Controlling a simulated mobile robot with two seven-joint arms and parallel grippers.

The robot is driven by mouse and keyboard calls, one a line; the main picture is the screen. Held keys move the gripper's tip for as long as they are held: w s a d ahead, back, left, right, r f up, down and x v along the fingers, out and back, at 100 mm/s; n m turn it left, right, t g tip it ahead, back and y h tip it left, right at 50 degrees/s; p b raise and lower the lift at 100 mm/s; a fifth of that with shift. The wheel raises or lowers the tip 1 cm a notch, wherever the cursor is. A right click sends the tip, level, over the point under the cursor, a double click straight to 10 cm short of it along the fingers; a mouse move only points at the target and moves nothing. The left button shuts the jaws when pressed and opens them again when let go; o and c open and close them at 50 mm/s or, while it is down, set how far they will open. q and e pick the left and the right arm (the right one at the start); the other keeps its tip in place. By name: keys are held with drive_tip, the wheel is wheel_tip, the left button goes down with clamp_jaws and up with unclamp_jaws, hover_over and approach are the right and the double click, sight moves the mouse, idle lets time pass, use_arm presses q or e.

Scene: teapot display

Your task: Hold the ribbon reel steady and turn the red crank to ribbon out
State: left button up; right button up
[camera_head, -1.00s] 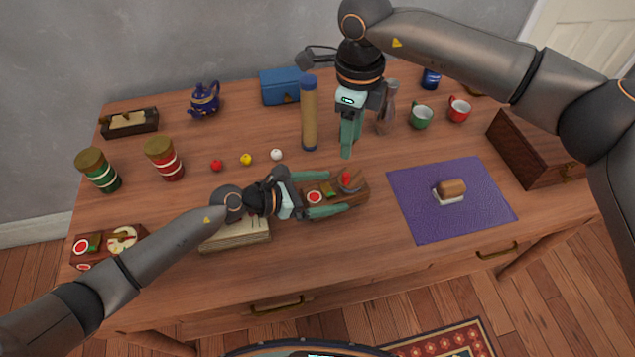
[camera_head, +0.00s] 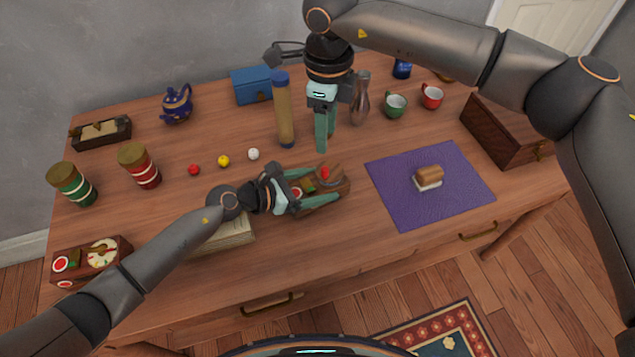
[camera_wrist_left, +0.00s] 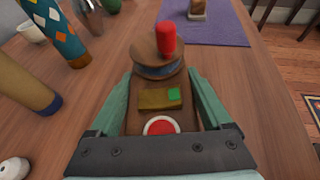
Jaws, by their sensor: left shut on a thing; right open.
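The ribbon reel is a brown wooden block (camera_head: 303,207) with a round spool (camera_wrist_left: 157,68) at its far end and a red crank knob (camera_head: 325,173) standing up from it. In the left wrist view, a red-and-white disc (camera_wrist_left: 160,126) and a green patch show on the block. My left gripper (camera_head: 324,187) is shut on the block, one finger along each side, with the spool and the red knob (camera_wrist_left: 166,39) just beyond the fingertips. My right gripper (camera_head: 325,143) is open and empty, pointing down behind the reel, apart from the knob.
A tan cylinder with blue ends (camera_head: 283,110) stands left of my right gripper, and a bottle (camera_head: 361,101) to its right. A purple mat (camera_head: 390,199) lies right of the reel. A book (camera_head: 228,235) lies under my left wrist. Small balls (camera_head: 223,161) lie to the left.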

sight(325, 168)
use_arm(q)
clamp_jaws()
use_arm(e)
wheel_tip(325, 168, down, 10)
drive_tip(key=m, duration=2)
drive_tip(key=shift+m, duration=0.4)
clamp_jaws()
